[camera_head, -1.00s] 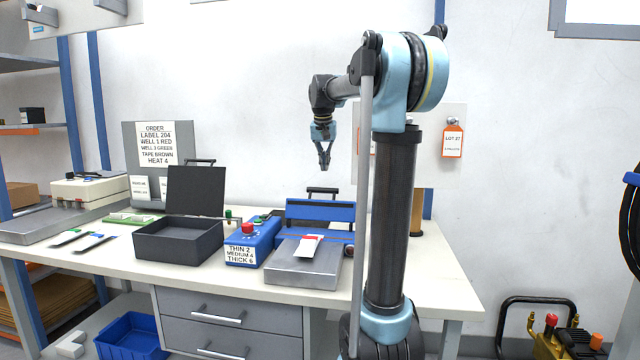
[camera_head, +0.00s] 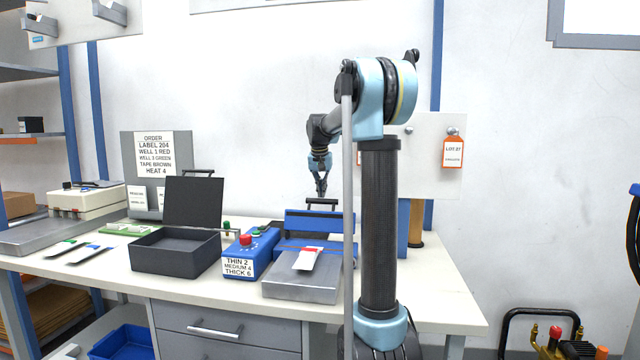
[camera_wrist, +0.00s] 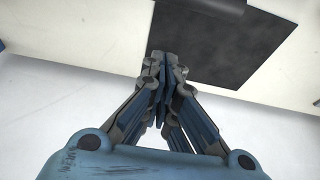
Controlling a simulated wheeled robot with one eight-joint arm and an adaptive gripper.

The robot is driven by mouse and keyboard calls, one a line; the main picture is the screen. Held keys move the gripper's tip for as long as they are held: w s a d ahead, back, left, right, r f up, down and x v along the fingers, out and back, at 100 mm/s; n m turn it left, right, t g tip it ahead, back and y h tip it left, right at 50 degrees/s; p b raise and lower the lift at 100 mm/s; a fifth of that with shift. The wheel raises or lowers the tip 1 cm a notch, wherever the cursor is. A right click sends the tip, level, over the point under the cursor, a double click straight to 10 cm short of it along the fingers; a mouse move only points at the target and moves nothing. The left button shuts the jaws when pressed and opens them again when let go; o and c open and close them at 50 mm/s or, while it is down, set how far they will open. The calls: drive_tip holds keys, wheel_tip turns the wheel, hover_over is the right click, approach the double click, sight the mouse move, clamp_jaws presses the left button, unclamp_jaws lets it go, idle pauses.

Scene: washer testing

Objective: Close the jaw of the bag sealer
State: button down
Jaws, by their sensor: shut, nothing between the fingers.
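The bag sealer (camera_head: 290,246) is a blue unit on the bench. Its blue jaw (camera_head: 318,221) stands raised at the back, with a black handle (camera_head: 321,202) on top. A white bag with a red end (camera_head: 307,258) lies on the sealer's metal tray (camera_head: 300,288), reaching toward the sealer. My gripper (camera_head: 321,191) points down, shut and empty, just above or behind the handle in the head view; I cannot tell whether it touches. In the wrist view the closed fingers (camera_wrist: 160,58) show against a dark flat panel I cannot identify.
A blue control box (camera_head: 250,250) with a red knob and an open dark case (camera_head: 175,250) stand left of the sealer. A wall panel with an orange tag (camera_head: 453,152) is behind. My column hides part of the right side.

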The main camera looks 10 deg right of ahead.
drive_tip(key=shift+s+a+f, duration=0.1)
drive_tip(key=shift+s+a, duration=0.1)
drive_tip(key=shift+s, duration=0.45)
drive_tip(key=shift+s+a, duration=0.2)
drive_tip(key=shift+s, duration=0.4)
drive_tip(key=shift+s+a+f, duration=0.1)
drive_tip(key=shift+s+a, duration=0.1)
drive_tip(key=shift+s, duration=0.45)
